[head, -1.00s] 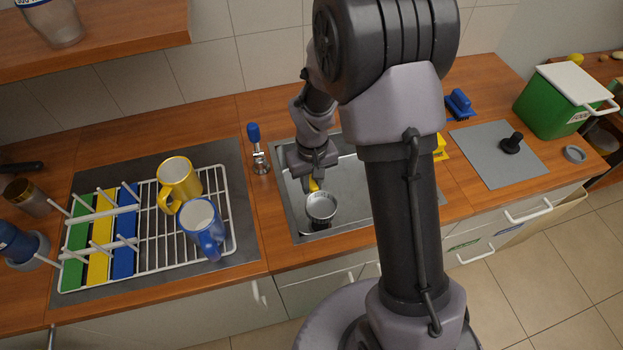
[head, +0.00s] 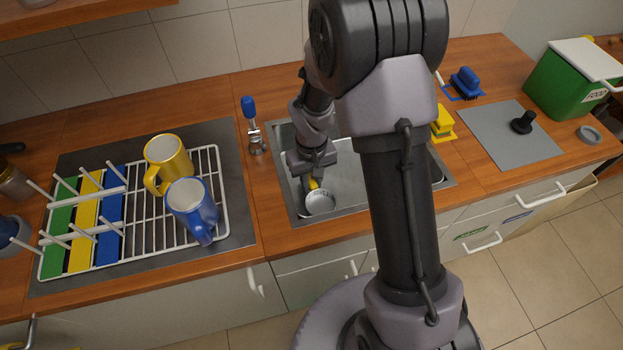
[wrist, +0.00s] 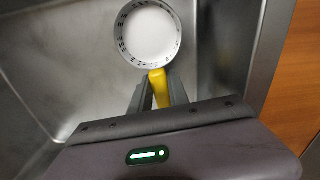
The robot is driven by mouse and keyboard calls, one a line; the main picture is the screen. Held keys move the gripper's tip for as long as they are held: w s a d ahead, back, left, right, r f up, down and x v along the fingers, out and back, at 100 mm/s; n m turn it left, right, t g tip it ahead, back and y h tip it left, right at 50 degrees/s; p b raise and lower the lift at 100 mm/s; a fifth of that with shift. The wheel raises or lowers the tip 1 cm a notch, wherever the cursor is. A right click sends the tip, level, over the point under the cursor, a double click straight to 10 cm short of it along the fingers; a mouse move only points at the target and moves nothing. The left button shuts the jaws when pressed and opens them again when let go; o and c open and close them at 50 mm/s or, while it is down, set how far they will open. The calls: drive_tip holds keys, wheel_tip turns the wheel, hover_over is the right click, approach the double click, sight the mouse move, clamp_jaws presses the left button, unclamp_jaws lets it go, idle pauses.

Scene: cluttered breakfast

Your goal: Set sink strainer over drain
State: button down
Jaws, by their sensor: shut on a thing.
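The sink strainer is a round, pale metal cup with small slots and a yellow handle. In the head view the strainer (head: 320,202) is low in the front left part of the sink (head: 350,180). My gripper (head: 312,182) is over the sink and shut on the yellow handle. In the wrist view the strainer (wrist: 150,34) is just beyond the fingertips of my gripper (wrist: 158,88), its open top facing the camera. The drain is not visible; I cannot tell whether the strainer lies over it.
A tap with a blue top (head: 250,115) stands at the sink's left. A dish rack (head: 215,190) holds a yellow mug (head: 168,160) and a blue mug (head: 190,205). A yellow sponge (head: 443,122) and a grey mat (head: 490,150) with a black plug (head: 522,123) are on the right.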

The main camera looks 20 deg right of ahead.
drive_tip(key=shift+f+b, duration=0.45)
drive_tip(key=shift+f, duration=0.15)
idle(0.3)
drive_tip(key=c, duration=0.6)
unclamp_jaws()
drive_tip(key=shift+r, duration=0.1)
wheel_tip(320, 180, up, 14)
drive_tip(key=p, duration=1.1)
drive_tip(key=shift+s+b, duration=1.55)
drive_tip(key=shift+s, duration=6.5)
